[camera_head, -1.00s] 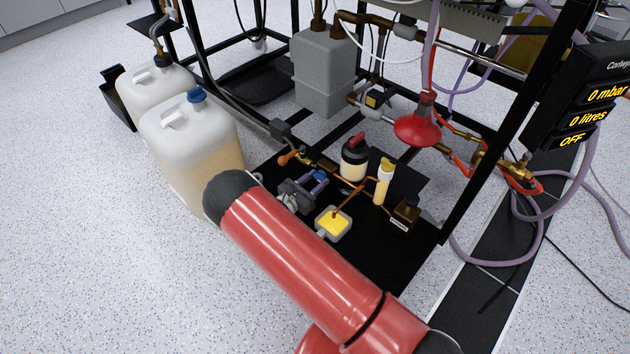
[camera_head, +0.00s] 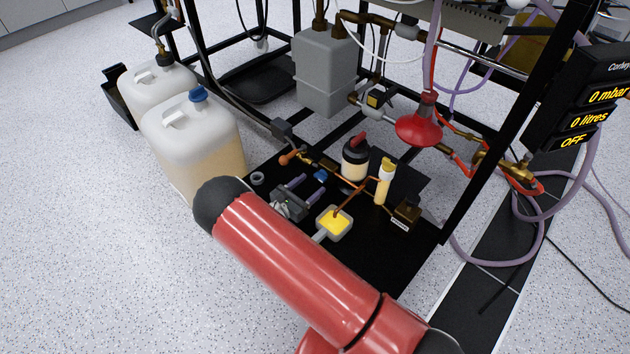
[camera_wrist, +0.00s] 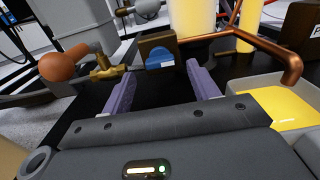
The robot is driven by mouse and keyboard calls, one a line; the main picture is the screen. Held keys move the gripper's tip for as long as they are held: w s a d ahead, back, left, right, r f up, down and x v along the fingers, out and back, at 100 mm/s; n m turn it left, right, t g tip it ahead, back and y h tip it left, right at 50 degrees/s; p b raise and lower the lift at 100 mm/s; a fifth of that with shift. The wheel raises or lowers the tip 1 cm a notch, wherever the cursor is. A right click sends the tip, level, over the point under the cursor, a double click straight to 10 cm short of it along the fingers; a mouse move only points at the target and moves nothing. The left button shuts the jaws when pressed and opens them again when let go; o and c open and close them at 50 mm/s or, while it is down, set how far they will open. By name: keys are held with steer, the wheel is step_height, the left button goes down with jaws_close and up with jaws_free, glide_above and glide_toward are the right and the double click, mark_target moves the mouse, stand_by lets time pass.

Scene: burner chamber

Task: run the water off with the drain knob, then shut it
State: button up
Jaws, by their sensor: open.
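A blue knob-like part (camera_wrist: 160,58) sits on the face of a small brown block (camera_wrist: 158,42) in the wrist view. It looks like the drain knob, but no label on it is readable. It also shows in the head view (camera_head: 320,175). My gripper (camera_wrist: 160,74) is open, its two purple fingers spread to either side of the blue part and a little short of it, apparently not touching. It shows small in the head view (camera_head: 307,184). A copper pipe (camera_wrist: 291,68) ends above a pale tray with a yellow inside (camera_wrist: 238,86). No running water is visible.
A copper-coloured ball (camera_wrist: 63,64) on a brass fitting is left of the fingers. A red-topped bottle (camera_head: 355,158) and a yellow cylinder (camera_head: 384,182) stand behind. A small dark box (camera_head: 405,213) is at right.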

steer(key=shift+v, duration=2.15)
